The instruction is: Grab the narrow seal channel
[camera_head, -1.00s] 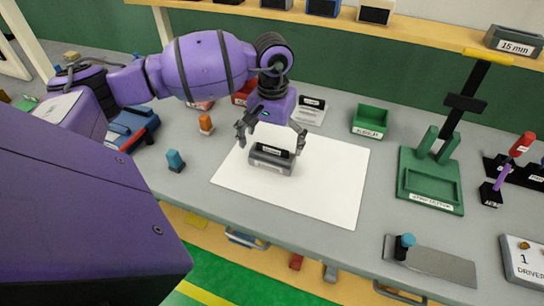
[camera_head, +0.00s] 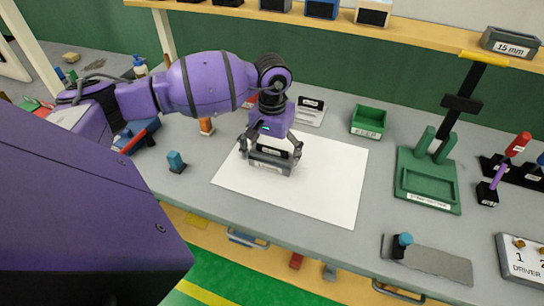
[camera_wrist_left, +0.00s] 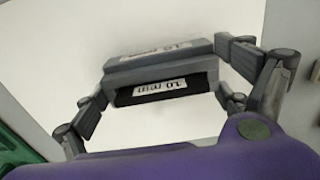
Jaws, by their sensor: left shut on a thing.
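The narrow seal channel (camera_head: 269,166) is a grey block with a dark slot and white labels. It sits on the white sheet on the bench. In the left wrist view the channel (camera_wrist_left: 160,66) carries a label that appears to read 10 mm. My left gripper (camera_head: 271,153) is above it, with one finger at each short end, shut on it. In the left wrist view both fingers (camera_wrist_left: 162,85) reach its ends. Whether it is lifted off the sheet I cannot tell. My right gripper is not in view.
A grey block labelled 15 mm (camera_head: 511,42) lies on the back shelf. A green bin (camera_head: 368,122) and a green fixture (camera_head: 429,180) stand right of the white sheet (camera_head: 335,190). A blue-topped block (camera_head: 176,162) stands left. The sheet's right half is clear.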

